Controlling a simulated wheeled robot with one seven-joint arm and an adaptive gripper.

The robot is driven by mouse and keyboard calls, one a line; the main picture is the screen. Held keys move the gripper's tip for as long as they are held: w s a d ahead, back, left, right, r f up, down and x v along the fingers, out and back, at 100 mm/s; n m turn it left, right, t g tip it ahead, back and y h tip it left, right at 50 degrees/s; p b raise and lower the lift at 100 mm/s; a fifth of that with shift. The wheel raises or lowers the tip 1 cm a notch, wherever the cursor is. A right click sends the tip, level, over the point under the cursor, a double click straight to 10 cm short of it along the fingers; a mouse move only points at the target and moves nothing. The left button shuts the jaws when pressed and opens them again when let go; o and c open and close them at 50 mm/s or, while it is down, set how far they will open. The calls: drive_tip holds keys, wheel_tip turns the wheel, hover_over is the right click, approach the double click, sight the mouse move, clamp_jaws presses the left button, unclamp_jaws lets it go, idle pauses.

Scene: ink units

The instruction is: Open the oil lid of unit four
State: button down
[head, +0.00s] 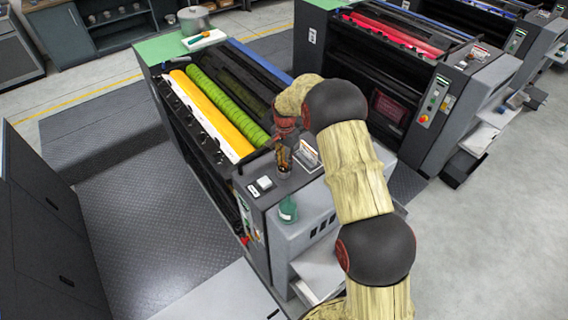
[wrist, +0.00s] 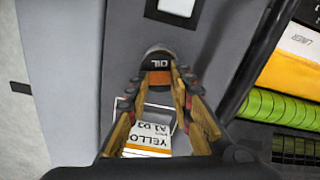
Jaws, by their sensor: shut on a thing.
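The nearest ink unit (head: 262,196), with a yellow and a green roller, is under my arm. In the wrist view, the dark oil lid (wrist: 158,62) bears the word OIL upside down, with an orange-brown band just below it. My gripper (wrist: 160,78) has its two wooden-looking fingers closed in on the lid's sides. In the head view my gripper (head: 284,163) points down at the unit's end panel, and the lid cannot be made out there. I cannot tell whether the lid is raised from its seat.
A card (wrist: 150,138) reading YELLOW in a wire holder lies under my fingers. The unit with a red roller (head: 400,36) stands behind to the right.

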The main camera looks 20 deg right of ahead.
drive_tip(key=n, duration=0.1)
drive_tip(key=n+b, duration=0.1)
drive_tip(key=n, duration=0.1)
drive_tip(key=w+n, duration=0.1)
drive_tip(key=shift+d+n+b, duration=0.3)
drive_tip(key=shift+d, duration=0.1)
drive_tip(key=n, duration=0.1)
drive_tip(key=w+n+b, duration=0.1)
drive_tip(key=n, duration=0.1)
drive_tip(key=shift+d+n, duration=0.15)
drive_tip(key=shift+n, duration=0.15)
drive_tip(key=n, duration=0.2)
drive_tip(key=w+n, duration=0.1)
drive_tip(key=n, duration=0.1)
drive_tip(key=shift+n+b, duration=0.3)
drive_tip(key=shift+b, duration=0.05)
drive_tip(key=shift+w+a+n, duration=0.15)
drive_tip(key=shift+w+n, duration=0.1)
drive_tip(key=shift+n, duration=0.7)
drive_tip(key=shift+w+a+n, duration=0.1)
drive_tip(key=shift+w+n, duration=0.15)
drive_tip(key=shift+n, duration=0.7)
drive_tip(key=c, duration=1.6)
unclamp_jaws()
drive_tip(key=shift+o, duration=0.2)
